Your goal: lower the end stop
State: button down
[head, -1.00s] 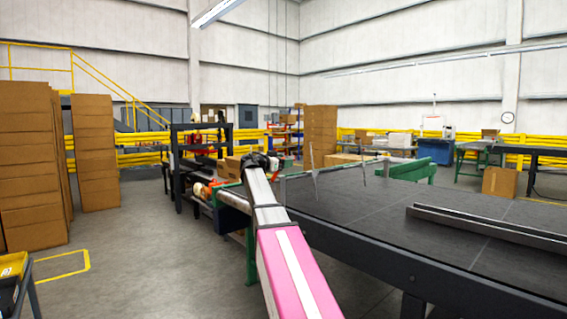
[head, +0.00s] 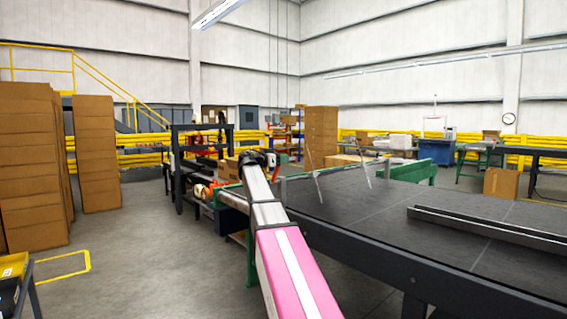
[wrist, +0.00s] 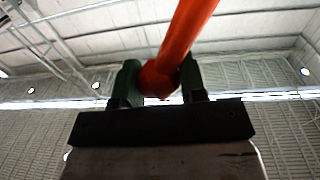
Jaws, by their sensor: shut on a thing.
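My gripper (wrist: 158,85) is shut on an orange-red rod-like handle (wrist: 188,32), which passes between its two dark green fingers and rises out of the top of the wrist view. In the head view, my gripper (head: 268,158) is at the far end of my arm, by the near-left corner of the dark table; a bit of red shows beside it, and the fingers are too small to make out. The end stop seems to be the thin pale bar with two slim arms (head: 318,187) across the table's far end. The arms lean to one side. Its link to the handle is hidden.
The wide dark conveyor table (head: 400,218) fills the right, with a long metal rail (head: 490,228) on it. A dark machine frame (head: 202,150) stands beyond my arm. Carton stacks (head: 30,165) stand at the left. The floor between is clear.

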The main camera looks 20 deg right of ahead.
jog(key=w+a+f+n, duration=0.1)
jog(key=w+a+n, duration=0.1)
jog(key=w+n, duration=0.5)
jog(key=w+a+f+n, duration=0.1)
jog(key=w+a+n, duration=0.2)
jog(key=w+n, duration=0.4)
jog(key=shift+w+a+t, duration=0.15)
jog(key=shift+w+t, duration=0.05)
jog(key=shift+t, duration=0.1)
jog(key=shift+f, duration=0.1)
jog(key=c, duration=0.7)
grip_release()
jog(key=v, duration=1.1)
jog(key=shift+f, duration=0.1)
